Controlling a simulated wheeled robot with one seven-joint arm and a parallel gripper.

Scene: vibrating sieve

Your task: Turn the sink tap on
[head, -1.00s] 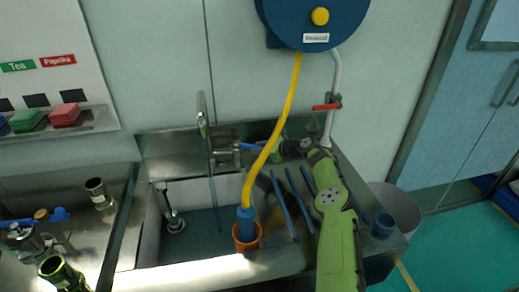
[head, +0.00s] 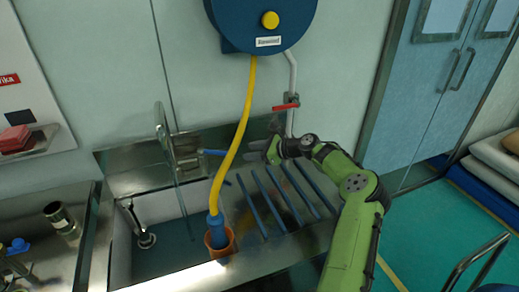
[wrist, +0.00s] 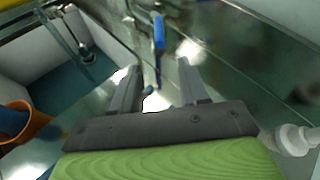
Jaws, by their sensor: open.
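The sink tap (head: 172,152) stands at the back of the metal sink, with a tall thin spout. Its blue lever (head: 213,152) points right, toward my gripper. My gripper (head: 258,150) is open and empty, to the right of the lever and apart from it, beyond the yellow hose. In the wrist view the blue lever (wrist: 158,33) lies ahead, roughly in line with the gap between my fingers (wrist: 158,82). The lever is not between the fingers.
A yellow hose (head: 238,125) hangs from a blue reel (head: 262,22) into an orange cup (head: 220,246), in front of the lever's right side. A red-handled valve (head: 286,107) sits on the wall pipe. Blue bars (head: 275,203) lie on the drainer below my gripper.

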